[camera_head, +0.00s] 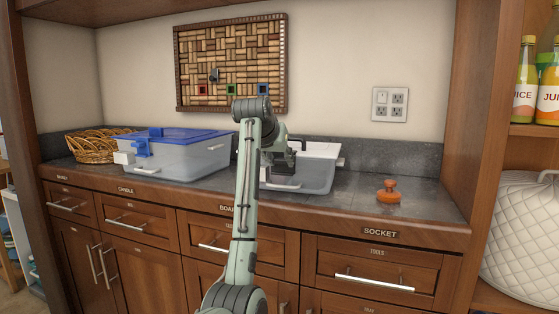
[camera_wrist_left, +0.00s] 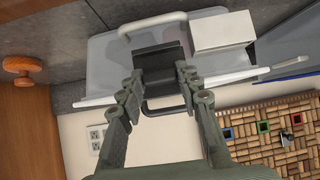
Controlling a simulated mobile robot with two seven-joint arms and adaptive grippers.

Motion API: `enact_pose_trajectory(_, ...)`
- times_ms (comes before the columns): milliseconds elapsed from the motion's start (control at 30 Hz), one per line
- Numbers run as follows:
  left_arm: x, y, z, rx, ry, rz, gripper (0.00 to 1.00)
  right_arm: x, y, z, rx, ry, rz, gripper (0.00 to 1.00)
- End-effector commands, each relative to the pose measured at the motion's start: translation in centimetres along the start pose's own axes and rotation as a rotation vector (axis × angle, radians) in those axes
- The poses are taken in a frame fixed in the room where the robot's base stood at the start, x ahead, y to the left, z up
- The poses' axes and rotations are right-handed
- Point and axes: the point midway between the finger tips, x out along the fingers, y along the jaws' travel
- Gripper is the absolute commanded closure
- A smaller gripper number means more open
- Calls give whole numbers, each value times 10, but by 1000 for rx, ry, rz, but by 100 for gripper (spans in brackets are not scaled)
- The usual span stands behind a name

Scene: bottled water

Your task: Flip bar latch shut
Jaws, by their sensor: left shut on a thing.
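A clear bin (camera_head: 318,172) with a white lid stands on the counter, and its front fills the top of the left wrist view (camera_wrist_left: 110,55). A black bar latch (camera_wrist_left: 160,66) sits on the bin's front near the rim. A dark wire loop (camera_wrist_left: 150,111) shows past the lid edge. My left gripper (camera_head: 283,166) is at the bin's front, its two fingers on either side of the black latch in the wrist view (camera_wrist_left: 160,82). The fingers are closed on it. In the head view my arm hides part of the bin and latch. My right gripper is not in view.
A blue-lidded bin (camera_head: 200,160) stands left, with a wicker basket (camera_head: 90,147) beyond it. An orange knobbed object (camera_head: 388,192) sits right on otherwise clear counter. A cork board (camera_head: 230,60) and wall socket (camera_head: 390,104) are behind. Drawers (camera_head: 375,270) lie below the counter edge.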

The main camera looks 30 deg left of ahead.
Motion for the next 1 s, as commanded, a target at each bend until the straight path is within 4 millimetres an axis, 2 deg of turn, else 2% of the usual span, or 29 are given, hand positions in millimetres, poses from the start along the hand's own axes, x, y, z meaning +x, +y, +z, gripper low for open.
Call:
enact_pose_trajectory(200, 1, 0, 1, 0, -1, 1, 95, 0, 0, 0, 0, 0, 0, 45)
enact_pose_trajectory(233, 1, 0, 1, 1, -1, 1, 63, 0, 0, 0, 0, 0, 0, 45)
enact_pose_trajectory(367, 1, 0, 1, 1, -1, 1, 46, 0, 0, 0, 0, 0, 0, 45)
enact_pose_trajectory(767, -6, 0, 0, 1, 1, 1, 45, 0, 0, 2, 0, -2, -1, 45)
enact_pose_trajectory(867, -19, 0, -1, 1, 3, 0, 45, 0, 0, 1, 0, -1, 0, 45)
enact_pose_trajectory(1000, -49, 0, -1, 1, 4, 0, 45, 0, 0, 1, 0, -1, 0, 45)
